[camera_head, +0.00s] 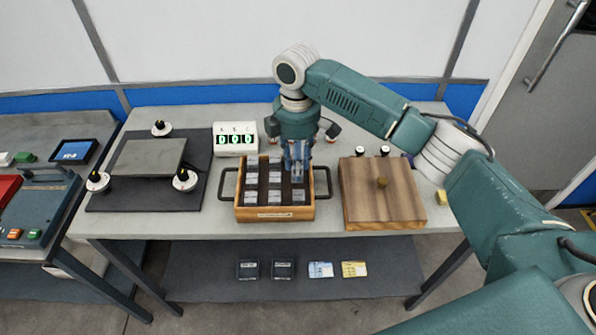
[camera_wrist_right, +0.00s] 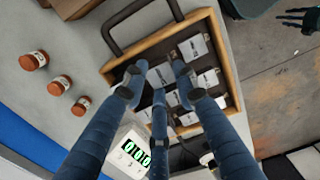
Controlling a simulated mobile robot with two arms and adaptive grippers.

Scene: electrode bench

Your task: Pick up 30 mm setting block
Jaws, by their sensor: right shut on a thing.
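A wooden tray (camera_head: 275,213) with dark handles holds several silver setting blocks in dark compartments; its rim also shows in the right wrist view (camera_wrist_right: 229,62). My right gripper (camera_head: 297,174) points down into the tray's back right part. In the right wrist view, its three blue fingers (camera_wrist_right: 158,82) are closed around one silver block (camera_wrist_right: 160,74). The fingers hide part of this block, and its size marking is not readable. I cannot tell whether it is clear of its compartment. A dark fingered shape (camera_wrist_right: 300,20) at the wrist view's edge may be my left gripper.
A white display box (camera_head: 236,140) stands behind the tray. A grey plate (camera_head: 150,158) with several black knobs lies left. A wooden board (camera_head: 380,205) and a small yellow block (camera_head: 441,197) are right. Several brown jars (camera_wrist_right: 33,61) stand beyond the tray. Cards lie on the lower shelf (camera_head: 200,290).

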